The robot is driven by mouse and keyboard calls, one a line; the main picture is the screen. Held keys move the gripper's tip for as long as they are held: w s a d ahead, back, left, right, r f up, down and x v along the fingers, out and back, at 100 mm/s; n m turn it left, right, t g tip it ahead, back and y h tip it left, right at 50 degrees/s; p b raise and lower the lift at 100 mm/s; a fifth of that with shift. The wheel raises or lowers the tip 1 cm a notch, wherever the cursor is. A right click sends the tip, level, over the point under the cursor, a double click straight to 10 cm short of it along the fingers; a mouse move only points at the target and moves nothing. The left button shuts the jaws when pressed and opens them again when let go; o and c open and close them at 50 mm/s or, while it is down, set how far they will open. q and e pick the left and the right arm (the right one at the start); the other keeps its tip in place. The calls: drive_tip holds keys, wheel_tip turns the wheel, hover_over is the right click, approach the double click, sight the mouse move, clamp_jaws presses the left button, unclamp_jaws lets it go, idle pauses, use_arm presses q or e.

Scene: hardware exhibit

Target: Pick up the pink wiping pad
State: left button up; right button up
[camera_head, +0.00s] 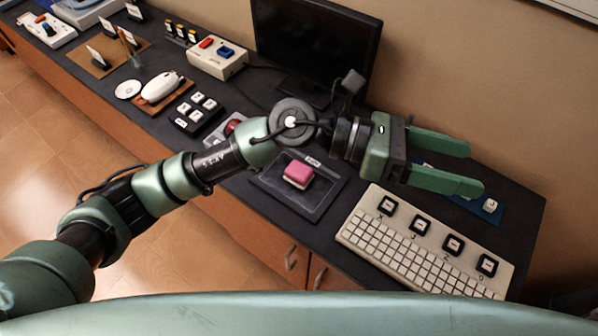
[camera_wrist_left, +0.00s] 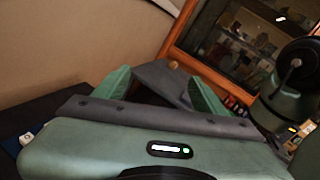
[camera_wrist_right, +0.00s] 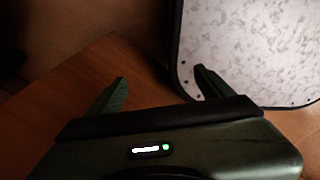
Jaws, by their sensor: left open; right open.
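The pink wiping pad (camera_head: 299,171) lies on a dark tray (camera_head: 319,205) with a raised rim, near the middle of the long counter in the head view. The pad has a pale lower layer. My left gripper (camera_head: 478,168) is open and empty. It hangs over the right part of the counter, to the right of the pad and pointing away from it. The left wrist view shows its green fingers (camera_wrist_left: 160,88) apart, with no pad between them. My right gripper (camera_wrist_right: 160,85) is open and empty in the right wrist view, and it is out of the head view.
A white keyboard (camera_head: 385,244) with several black key displays lies right of the tray. A black monitor (camera_head: 318,45) stands behind. A white mouse (camera_head: 160,88), black keypad (camera_head: 195,112) and switch box (camera_head: 217,57) are to the left. A blue board (camera_head: 487,209) lies at the right end.

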use_arm(q)
wheel_tip(320, 180, down, 7)
drive_tip(key=a+m+y, duration=0.2)
drive_tip(key=m+y, duration=0.1)
drive_tip(key=y, duration=0.1)
drive_tip(key=m+t+y, duration=0.4)
drive_tip(key=t+y, duration=0.1)
drive_tip(key=y, duration=0.8)
hover_over(297, 169)
drive_tip(key=f, duration=1)
drive_tip(key=shift+s+d+f, duration=0.2)
drive_tip(key=shift+d, duration=0.05)
drive_tip(key=shift+w+a+f, duration=0.1)
drive_tip(key=shift+a+f, duration=0.15)
drive_tip(key=shift+f, duration=0.05)
wheel_tip(297, 169, down, 6)
drive_tip(key=p, duration=0.2)
drive_tip(key=shift+w+f+p, duration=0.1)
drive_tip(key=shift+f+p, duration=0.05)
drive_tip(key=shift+p, duration=0.25)
drive_tip(key=shift+f, duration=0.35)
drive_tip(key=c, duration=1.4)
